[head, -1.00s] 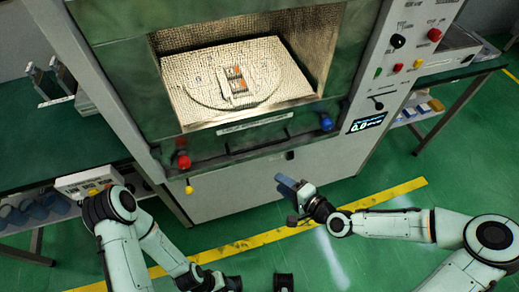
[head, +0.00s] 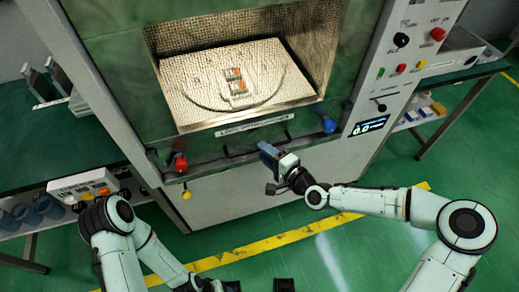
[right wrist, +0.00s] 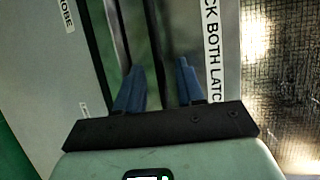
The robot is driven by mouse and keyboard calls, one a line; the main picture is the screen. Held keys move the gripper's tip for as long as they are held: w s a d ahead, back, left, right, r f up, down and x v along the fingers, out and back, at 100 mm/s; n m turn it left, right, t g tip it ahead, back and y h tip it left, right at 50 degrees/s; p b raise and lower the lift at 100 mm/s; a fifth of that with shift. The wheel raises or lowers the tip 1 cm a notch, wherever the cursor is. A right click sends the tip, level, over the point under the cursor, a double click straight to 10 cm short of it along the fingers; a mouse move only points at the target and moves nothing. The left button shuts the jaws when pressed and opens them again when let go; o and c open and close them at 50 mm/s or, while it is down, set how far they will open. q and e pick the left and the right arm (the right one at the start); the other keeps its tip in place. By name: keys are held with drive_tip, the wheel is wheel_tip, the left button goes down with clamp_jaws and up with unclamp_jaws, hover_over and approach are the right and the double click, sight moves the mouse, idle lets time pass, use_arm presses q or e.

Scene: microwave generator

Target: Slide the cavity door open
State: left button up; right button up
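The cavity (head: 300,70) of the green-fronted generator shows its lit interior in the head view. A green front panel with a dark horizontal handle bar (head: 240,152) lies below the opening, under a white label strip (head: 255,125). A red knob (head: 180,162) and a blue knob (head: 329,124) flank the bar. My right gripper (head: 266,152) is at the bar's right part, fingers toward the panel. In the right wrist view its blue fingers (right wrist: 158,85) are apart, with the dark bar (right wrist: 153,40) seen between them; contact cannot be told.
A plate with a small object (head: 235,82) lies inside the cavity. A control column with buttons and a display (head: 370,126) stands at the right. Benches (head: 30,130) flank the machine. A yellow floor line crosses the open green floor in front.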

drive_tip(key=shift+x, duration=1.6)
